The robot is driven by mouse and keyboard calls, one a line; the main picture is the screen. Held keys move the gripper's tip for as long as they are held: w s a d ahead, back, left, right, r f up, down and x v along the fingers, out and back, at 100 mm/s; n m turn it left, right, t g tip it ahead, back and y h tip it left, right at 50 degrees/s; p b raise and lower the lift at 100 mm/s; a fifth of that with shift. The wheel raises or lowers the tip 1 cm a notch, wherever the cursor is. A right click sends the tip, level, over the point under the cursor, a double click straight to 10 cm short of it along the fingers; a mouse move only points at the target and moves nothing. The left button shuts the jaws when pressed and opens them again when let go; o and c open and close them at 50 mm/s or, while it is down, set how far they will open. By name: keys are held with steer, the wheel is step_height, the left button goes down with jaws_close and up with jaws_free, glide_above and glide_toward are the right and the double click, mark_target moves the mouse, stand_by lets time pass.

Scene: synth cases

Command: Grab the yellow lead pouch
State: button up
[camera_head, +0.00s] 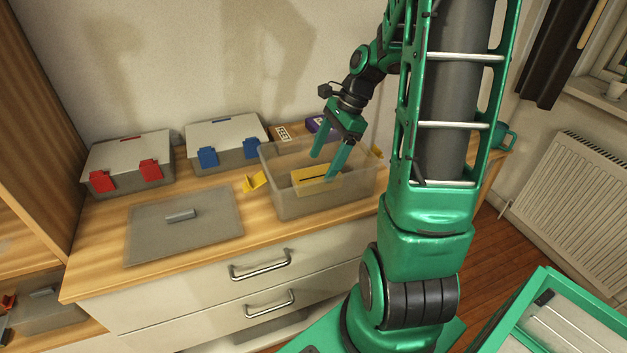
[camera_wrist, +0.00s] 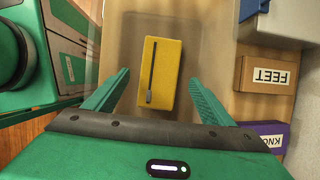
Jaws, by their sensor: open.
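The yellow lead pouch (camera_wrist: 170,62) lies inside a clear plastic box, with a dark zip line and a grey pull along its top. In the head view the yellow pouch (camera_head: 306,182) shows through the box's front wall. The clear box (camera_head: 290,206) is lidless on the wooden dresser top, with yellow latches at its ends. My gripper (camera_head: 322,167) is open, its fingers pointing down into the box. In the wrist view my gripper's fingers (camera_wrist: 158,88) stand apart, one to each side of the pouch's near end.
A grey lid (camera_head: 150,238) lies flat left of the box. A case with red latches (camera_head: 127,165) and one with blue latches (camera_head: 226,142) stand behind. A box labelled FEET (camera_wrist: 266,74) and a purple box (camera_wrist: 262,131) stand beside the clear box.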

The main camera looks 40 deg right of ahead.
mark_target(318, 173)
steer(key=shift+x, duration=2.65)
steer(key=shift+c, duration=0.7)
steer(key=c, duration=1.1)
